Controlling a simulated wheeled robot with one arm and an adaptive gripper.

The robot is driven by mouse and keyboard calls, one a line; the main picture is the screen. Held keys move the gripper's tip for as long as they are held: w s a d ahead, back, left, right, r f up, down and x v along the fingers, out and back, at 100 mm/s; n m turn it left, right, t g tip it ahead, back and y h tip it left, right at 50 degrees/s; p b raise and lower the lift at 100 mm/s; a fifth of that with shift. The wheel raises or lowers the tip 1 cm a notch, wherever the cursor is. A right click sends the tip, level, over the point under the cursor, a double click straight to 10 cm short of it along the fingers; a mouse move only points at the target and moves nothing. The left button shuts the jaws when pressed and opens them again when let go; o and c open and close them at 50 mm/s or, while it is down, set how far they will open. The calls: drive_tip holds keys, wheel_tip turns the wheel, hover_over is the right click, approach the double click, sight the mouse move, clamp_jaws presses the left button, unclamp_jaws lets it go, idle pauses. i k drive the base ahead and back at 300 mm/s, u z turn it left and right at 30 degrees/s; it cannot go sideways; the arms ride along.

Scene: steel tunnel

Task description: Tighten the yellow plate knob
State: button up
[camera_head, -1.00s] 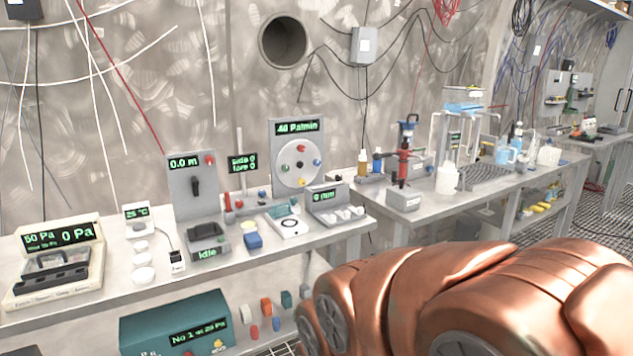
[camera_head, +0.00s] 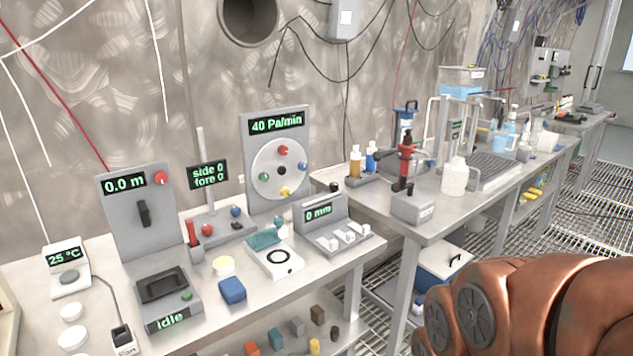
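The yellow plate knob (camera_head: 286,190) sits low on a round pale plate (camera_head: 267,168). The plate is on a grey upright panel (camera_head: 248,135) whose green display reads 40 Pa/min. A red knob (camera_head: 283,150), a blue knob (camera_head: 302,166) and a green knob (camera_head: 264,176) sit around the same plate. The panel stands at the back of the near bench. My copper-coloured arm fills the lower right of the view, well to the right of the panel. My gripper is not in view. How tight the yellow knob is cannot be told.
In front of the panel stand a teal-topped white device (camera_head: 277,262), a 0 mm device (camera_head: 330,228) and a blue block (camera_head: 232,291). A side/fore display (camera_head: 207,174) stands left of it. A second bench (camera_head: 440,215) adjoins on the right. Grating floor (camera_head: 575,225) is open further right.

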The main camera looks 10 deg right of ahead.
sight(284, 191)
drive_tip(key=u, duration=0.1)
drive_tip(key=i, duration=0.85)
drive_tip(key=u, duration=0.35)
